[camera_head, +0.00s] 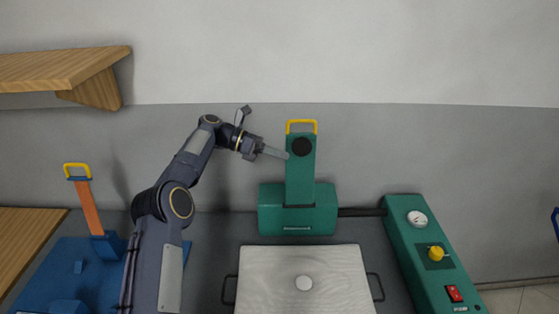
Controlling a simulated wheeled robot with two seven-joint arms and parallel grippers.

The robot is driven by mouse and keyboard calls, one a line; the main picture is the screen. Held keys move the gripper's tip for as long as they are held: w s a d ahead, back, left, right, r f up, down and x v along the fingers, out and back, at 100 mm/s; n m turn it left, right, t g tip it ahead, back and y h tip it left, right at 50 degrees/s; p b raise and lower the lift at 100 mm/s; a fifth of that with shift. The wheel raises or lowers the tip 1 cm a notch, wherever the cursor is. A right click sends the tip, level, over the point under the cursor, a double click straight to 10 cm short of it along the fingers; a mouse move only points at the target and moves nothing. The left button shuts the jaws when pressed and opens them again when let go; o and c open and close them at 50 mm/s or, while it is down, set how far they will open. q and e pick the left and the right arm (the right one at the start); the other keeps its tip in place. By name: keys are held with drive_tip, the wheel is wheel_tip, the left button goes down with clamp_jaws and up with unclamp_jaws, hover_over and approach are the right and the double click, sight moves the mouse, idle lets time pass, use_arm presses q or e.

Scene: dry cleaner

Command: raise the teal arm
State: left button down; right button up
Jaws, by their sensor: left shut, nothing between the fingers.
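The teal arm (300,180) stands upright from a teal housing (297,222) at the back of the table, with a yellow handle (301,122) on top and a black round disc near its upper end. My left gripper (284,154) is shut and empty. Its fingertips point right and lie at the left edge of the teal arm's upper part, just below the yellow handle. I cannot tell whether they touch it. My right gripper is not in view.
A pale plate (262,280) with side handles lies in front of the housing. A green control box (425,250) with a gauge, yellow knob and red switch stands right. A blue base with an orange lever (88,207) is at left. A wooden shelf (60,68) hangs upper left.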

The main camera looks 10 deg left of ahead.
use_arm(q)
drive_tip(key=s+d+r+b, duration=0.2)
drive_tip(key=s+r+b, duration=0.3)
drive_tip(key=s+r, duration=0.3)
drive_tip(key=shift+s+d+r, duration=0.25)
drive_tip(key=shift+s+d, duration=0.05)
drive_tip(key=shift+s, duration=2)
drive_tip(key=s+a+f+m+t+y, duration=0.1)
drive_tip(key=s+a+f+m+y, duration=0.2)
drive_tip(key=s+f+m, duration=0.3)
drive_tip(key=s+a+f+m+t+y, duration=0.2)
drive_tip(key=s+m, duration=0.7)
drive_tip(key=s, duration=0.6)
drive_tip(key=s+a+f+m+t+y, duration=0.2)
drive_tip(key=s+a+f+m+y, duration=0.2)
drive_tip(key=s+f+m, duration=0.3)
drive_tip(key=s+f+y, duration=0.1)
drive_tip(key=s+f, duration=0.1)
drive_tip(key=s, duration=0.2)
drive_tip(key=shift+s+a+f+y, duration=0.2)
drive_tip(key=shift+f+y, duration=0.1)
drive_tip(key=shift+y, duration=0.1)
